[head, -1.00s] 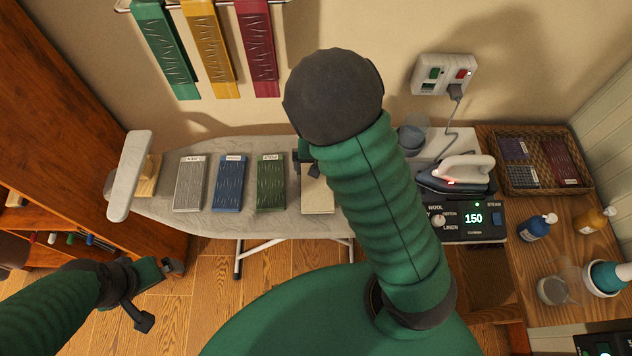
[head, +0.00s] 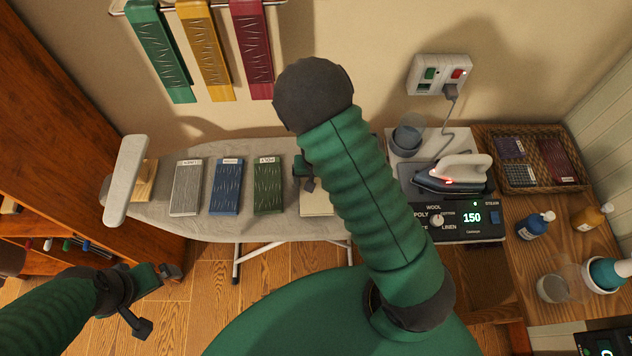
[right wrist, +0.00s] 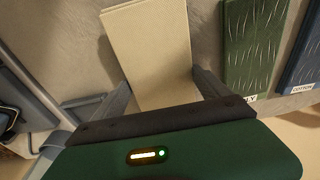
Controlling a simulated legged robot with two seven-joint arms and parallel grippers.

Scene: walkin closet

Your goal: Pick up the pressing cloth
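The pressing cloth seems to be the folded cream cloth (head: 316,205) on the ironing board; my right arm partly hides it. In the right wrist view the cream cloth (right wrist: 150,45) lies flat with layered edges. My right gripper (right wrist: 160,80) is open, one finger on each side of the cloth's near end; I cannot tell whether they touch it. In the head view only part of the right gripper (head: 305,175) shows beside the arm. My left gripper (head: 160,300) is at the lower left, off the board, open and empty.
Green (head: 268,185), blue (head: 227,187) and grey (head: 187,188) labelled cloths lie left of the cream one on the board (head: 215,225). An iron (head: 455,176) stands right, behind a control panel showing 150 (head: 470,221). A wicker basket (head: 577,185) and bottles are farther right.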

